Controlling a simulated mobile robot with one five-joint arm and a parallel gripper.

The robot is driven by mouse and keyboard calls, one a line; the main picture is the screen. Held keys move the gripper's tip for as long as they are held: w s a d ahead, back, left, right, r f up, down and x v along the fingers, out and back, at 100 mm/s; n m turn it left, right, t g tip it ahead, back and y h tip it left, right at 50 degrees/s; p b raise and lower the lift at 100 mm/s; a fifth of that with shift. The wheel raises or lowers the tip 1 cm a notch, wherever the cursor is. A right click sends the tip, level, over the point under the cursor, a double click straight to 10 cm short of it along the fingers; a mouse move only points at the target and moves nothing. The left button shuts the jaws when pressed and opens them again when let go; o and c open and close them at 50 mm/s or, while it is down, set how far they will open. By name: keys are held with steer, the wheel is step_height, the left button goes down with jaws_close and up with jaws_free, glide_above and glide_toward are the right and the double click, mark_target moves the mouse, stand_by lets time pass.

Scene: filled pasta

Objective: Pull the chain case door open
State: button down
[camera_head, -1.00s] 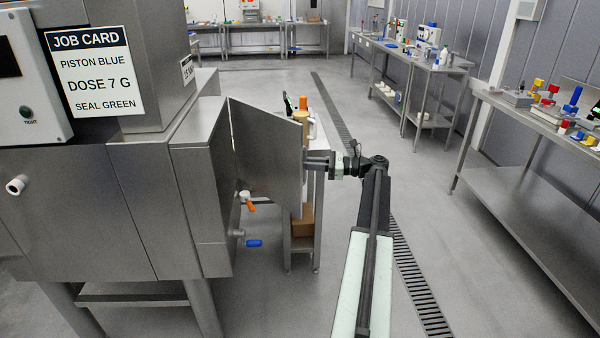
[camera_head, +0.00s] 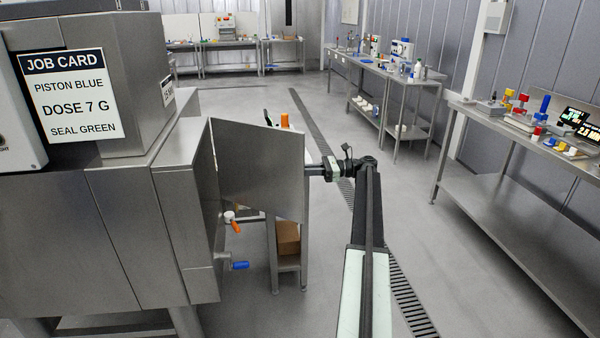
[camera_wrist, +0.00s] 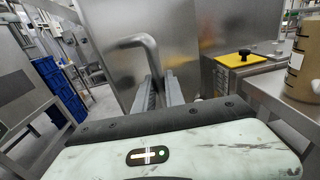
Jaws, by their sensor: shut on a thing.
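The chain case door (camera_head: 258,165) is a flat grey steel panel, swung out from the right side of the steel machine (camera_head: 135,215). The door also fills the upper middle of the wrist view (camera_wrist: 180,40). My gripper (camera_head: 312,170) is at the door's right edge in the head view. In the wrist view my gripper's fingers (camera_wrist: 160,92) are shut on the bent bar handle (camera_wrist: 140,44) on the door's face. The door hides the fingertips in the head view.
An orange-handled valve (camera_head: 234,224) and a blue-handled valve (camera_head: 240,265) stick out below the door. A small stand with a brown box (camera_head: 287,238) is behind it. A long steel bench (camera_head: 520,160) stands at the right. The floor between is clear.

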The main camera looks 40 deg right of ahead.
steer(key=c, duration=1.4)
jaws_free()
steer(key=shift+w+a, duration=0.15)
steer(key=v, duration=0.7)
steer(key=shift+d, duration=0.4)
steer(key=shift+c, duration=0.4)
